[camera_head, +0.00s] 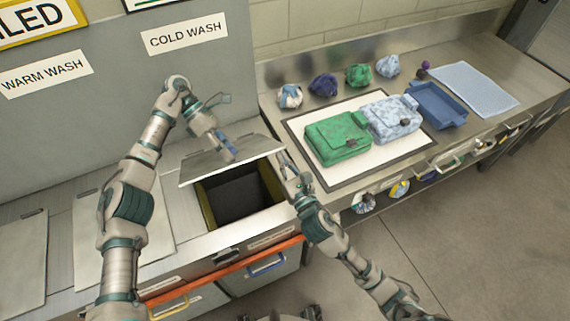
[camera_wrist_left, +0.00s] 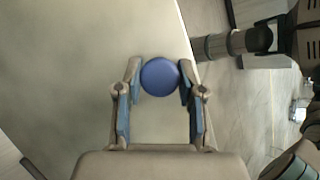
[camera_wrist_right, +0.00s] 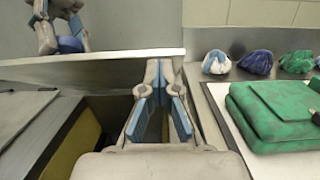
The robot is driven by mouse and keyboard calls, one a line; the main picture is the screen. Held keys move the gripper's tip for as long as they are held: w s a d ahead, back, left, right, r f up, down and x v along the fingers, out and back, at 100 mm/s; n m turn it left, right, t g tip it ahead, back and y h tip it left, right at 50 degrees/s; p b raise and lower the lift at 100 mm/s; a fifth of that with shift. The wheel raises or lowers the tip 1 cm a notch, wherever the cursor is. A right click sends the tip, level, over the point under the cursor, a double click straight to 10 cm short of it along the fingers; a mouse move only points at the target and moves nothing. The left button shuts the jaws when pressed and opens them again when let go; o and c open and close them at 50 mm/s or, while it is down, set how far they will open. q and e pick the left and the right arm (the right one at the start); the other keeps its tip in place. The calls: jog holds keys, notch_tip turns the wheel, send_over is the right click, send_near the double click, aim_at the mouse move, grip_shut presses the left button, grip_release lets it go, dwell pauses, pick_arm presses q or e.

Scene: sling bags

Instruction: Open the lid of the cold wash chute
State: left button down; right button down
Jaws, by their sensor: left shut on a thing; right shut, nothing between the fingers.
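The cold wash chute lid (camera_head: 205,166) is a grey metal plate, raised and tilted above the chute opening (camera_head: 238,194). The opening is dark inside with a yellowish rim and sits below the "COLD WASH" sign (camera_head: 187,34). My left gripper (camera_head: 230,155) is over the lid, shut on its round blue knob (camera_wrist_left: 160,77). My right gripper (camera_head: 291,176) is shut and empty at the right edge of the opening. In the right wrist view its fingers (camera_wrist_right: 160,100) are close below the lid's edge (camera_wrist_right: 110,66).
A green bag (camera_head: 337,138) and a pale blue patterned bag (camera_head: 391,119) lie on a white mat (camera_head: 318,175) right of the chute. Several bundled cloths and a blue tray (camera_head: 436,104) are behind and beside them. Another flat lid (camera_head: 105,240) lies left, under "WARM WASH".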

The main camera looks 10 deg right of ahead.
pick_arm(q)
jog(key=c, duration=0.7)
grip_release()
jog(key=shift+s+f, duration=0.1)
jog(key=shift+f, duration=0.25)
pick_arm(e)
jog(key=shift+w+d+r, duration=0.1)
jog(key=shift+w+r, duration=0.05)
jog(key=shift+r, duration=0.1)
pick_arm(q)
jog(key=shift+r, duration=0.2)
